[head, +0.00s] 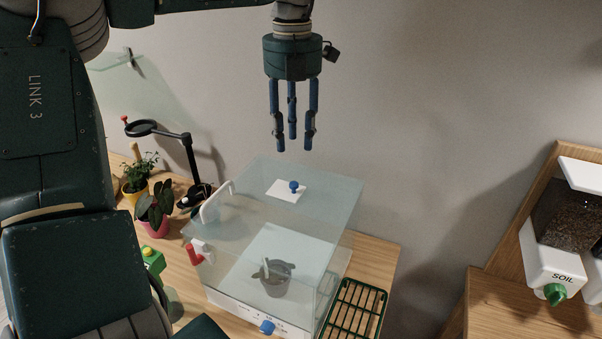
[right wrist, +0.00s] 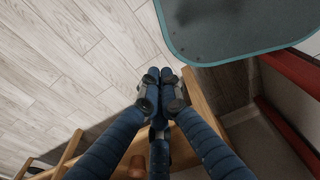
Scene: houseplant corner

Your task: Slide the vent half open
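A clear box (head: 336,240) stands on the wooden table. On its top panel lies a small white vent plate (head: 283,195) with a blue knob (head: 294,186). I see no clear gap beside the plate, and cannot tell how far the vent is open. My left gripper (head: 293,143) hangs above the back of the box, its three blue fingers pointing down and spread apart, empty. It does not touch the knob. In the right wrist view my right gripper (right wrist: 160,92) has its fingertips together with nothing visible between them; it is away from the box.
A grey pot (head: 277,284) is inside the box. A white handle (head: 215,203), red clip (head: 194,254) and blue front knob (head: 267,327) are on the box. Potted plants (head: 155,208) and a black magnifier lamp (head: 187,150) stand left. A green rack (head: 356,308) lies right; a soil dispenser (head: 552,260) is far right.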

